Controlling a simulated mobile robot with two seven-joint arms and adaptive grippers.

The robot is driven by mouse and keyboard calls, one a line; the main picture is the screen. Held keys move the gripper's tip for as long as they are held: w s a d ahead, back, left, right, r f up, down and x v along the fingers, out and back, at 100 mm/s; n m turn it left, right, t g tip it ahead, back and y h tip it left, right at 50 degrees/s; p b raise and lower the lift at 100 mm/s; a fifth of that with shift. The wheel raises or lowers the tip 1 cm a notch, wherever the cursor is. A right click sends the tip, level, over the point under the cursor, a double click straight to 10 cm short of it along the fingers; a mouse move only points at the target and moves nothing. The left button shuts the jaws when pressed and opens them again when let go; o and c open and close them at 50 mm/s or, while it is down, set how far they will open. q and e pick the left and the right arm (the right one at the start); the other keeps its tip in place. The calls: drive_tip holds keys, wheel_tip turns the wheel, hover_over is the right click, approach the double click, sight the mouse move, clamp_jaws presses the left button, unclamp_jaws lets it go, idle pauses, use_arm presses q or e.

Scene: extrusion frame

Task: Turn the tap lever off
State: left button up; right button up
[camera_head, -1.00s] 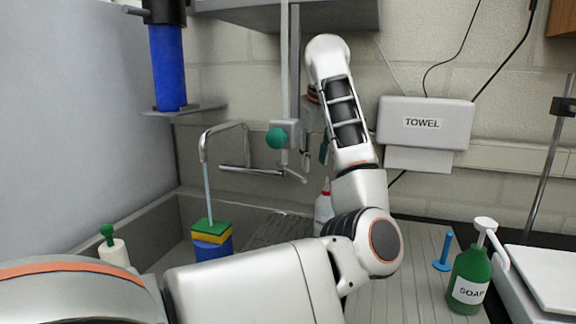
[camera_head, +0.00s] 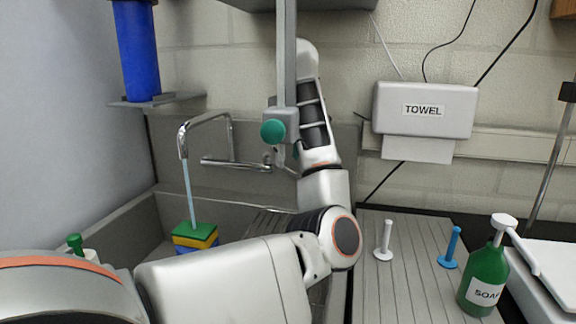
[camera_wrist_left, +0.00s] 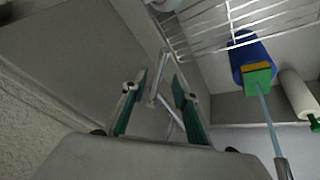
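The chrome tap spout (camera_head: 206,122) stands over the sink, and a stream of water (camera_head: 188,193) runs from it. The tap lever (camera_head: 288,170) is a thin chrome rod at the right end of the tap's pipe. My left gripper (camera_head: 286,153) is beside the lever, partly hidden behind a grey post. In the left wrist view its two teal-padded fingers (camera_wrist_left: 158,88) are apart. A chrome rod, seemingly the lever (camera_wrist_left: 163,85), shows between them; I cannot tell whether they touch it. My right gripper is not in view.
A grey post (camera_head: 288,60) with a green knob (camera_head: 273,132) stands before the gripper. A sponge (camera_head: 195,235) lies under the stream on a blue container. A towel dispenser (camera_head: 424,110) hangs right. A soap bottle (camera_head: 485,280) and small white and blue stands are on the ribbed drainboard.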

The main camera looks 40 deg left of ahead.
sight(287, 168)
use_arm(q)
drive_tip(key=shift+x, duration=1.85)
drive_tip(key=shift+r, duration=0.1)
clamp_jaws()
drive_tip(key=shift+s, duration=0.1)
